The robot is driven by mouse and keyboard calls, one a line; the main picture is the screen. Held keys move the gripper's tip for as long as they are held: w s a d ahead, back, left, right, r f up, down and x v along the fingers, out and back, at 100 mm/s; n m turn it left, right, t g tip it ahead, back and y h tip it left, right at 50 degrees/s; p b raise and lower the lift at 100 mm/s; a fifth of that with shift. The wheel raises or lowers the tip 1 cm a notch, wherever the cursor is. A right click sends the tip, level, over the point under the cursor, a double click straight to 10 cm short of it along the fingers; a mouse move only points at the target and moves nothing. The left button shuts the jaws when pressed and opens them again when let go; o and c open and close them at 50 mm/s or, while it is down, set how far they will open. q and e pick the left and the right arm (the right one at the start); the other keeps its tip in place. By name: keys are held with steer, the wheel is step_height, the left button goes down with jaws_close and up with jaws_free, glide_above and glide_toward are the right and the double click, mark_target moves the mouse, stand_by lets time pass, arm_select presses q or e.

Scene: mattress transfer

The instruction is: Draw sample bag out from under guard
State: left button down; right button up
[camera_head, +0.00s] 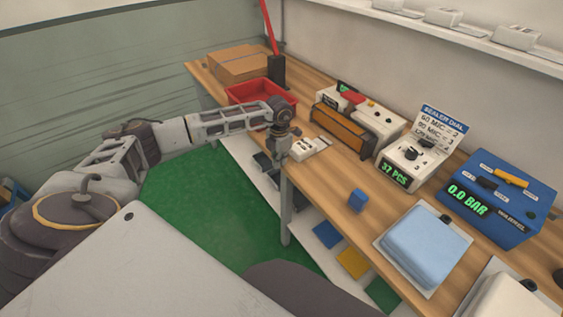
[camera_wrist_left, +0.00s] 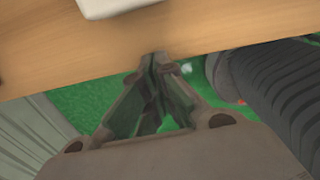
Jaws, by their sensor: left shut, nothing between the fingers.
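My left gripper (camera_head: 286,141) is at the front edge of the wooden bench, in front of the sealer (camera_head: 385,125) and its brown-orange guard (camera_head: 340,129). In the left wrist view its fingertips (camera_wrist_left: 157,62) meet with nothing between them, over the bench edge and green floor. A small white box (camera_head: 305,149) with dark marks lies just right of the gripper. I cannot make out a sample bag under the guard for certain. My right gripper is not in view.
A red tray (camera_head: 262,92) and a cardboard box (camera_head: 240,63) stand at the far end. Bare bench (camera_head: 325,180) lies between.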

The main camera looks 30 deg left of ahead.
arm_select(q)
step_height(320, 180, up, 10)
steer(key=shift+b, duration=0.3)
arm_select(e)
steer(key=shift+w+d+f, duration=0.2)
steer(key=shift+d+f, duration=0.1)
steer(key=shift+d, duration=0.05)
arm_select(q)
steer(key=shift+r, duration=0.1)
steer(key=shift+d, duration=0.1)
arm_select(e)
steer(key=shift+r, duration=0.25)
